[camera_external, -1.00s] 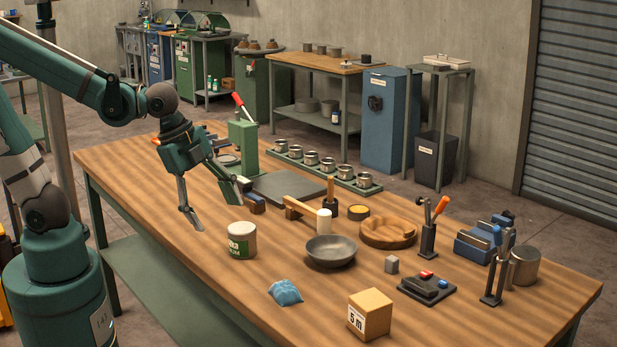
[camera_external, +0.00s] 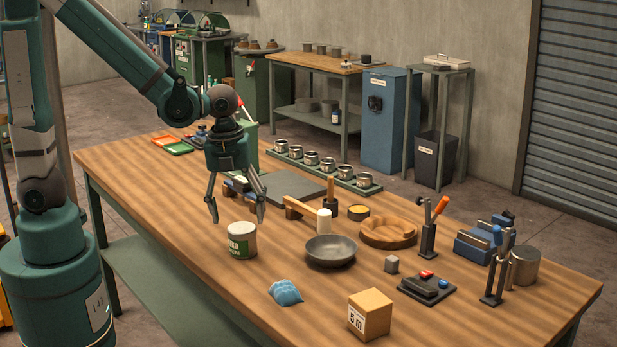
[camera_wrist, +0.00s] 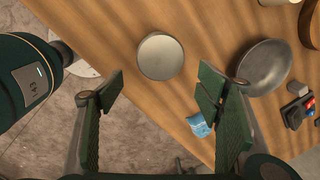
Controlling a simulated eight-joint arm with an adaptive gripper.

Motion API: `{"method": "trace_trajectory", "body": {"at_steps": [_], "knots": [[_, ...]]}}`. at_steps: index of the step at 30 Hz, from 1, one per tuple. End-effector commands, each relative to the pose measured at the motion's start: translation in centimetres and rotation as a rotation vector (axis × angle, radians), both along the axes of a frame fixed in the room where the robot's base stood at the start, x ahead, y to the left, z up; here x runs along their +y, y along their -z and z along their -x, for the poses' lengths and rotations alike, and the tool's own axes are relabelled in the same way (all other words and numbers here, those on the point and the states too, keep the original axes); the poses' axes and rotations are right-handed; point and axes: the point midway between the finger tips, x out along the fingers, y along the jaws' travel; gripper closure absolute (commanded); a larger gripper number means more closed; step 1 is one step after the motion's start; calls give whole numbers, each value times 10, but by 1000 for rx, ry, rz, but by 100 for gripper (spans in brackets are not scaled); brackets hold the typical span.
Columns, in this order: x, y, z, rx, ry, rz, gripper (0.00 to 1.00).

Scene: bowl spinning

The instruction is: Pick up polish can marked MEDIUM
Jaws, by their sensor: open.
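The polish can (camera_external: 242,241) is white and green with a grey lid and stands upright near the table's front left edge. Its label lettering is too small to read fully. In the wrist view its round lid (camera_wrist: 160,57) shows from above, beyond and between my fingers. My gripper (camera_external: 236,218) is open and empty, pointing down. It is above the table, just behind and above the can in the outside view, and apart from it. In the wrist view the open fingers (camera_wrist: 165,100) stand wide on either side, with nothing between them.
A grey metal bowl (camera_external: 331,251) stands close to the can's right, with a blue cloth (camera_external: 285,292) in front. A cardboard box (camera_external: 370,314) is at the front edge. A wooden-handled mallet (camera_external: 323,221) lies behind the bowl. Bare table surrounds the can's left side.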

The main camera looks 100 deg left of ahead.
Motion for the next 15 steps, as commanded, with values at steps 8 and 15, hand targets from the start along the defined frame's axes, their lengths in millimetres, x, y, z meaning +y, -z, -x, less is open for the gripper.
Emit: {"method": "trace_trajectory", "body": {"at_steps": [8, 15], "knots": [[19, 14, -4, 67, 181, 7, 35], [24, 20, -4, 85, 239, 11, 35]]}}
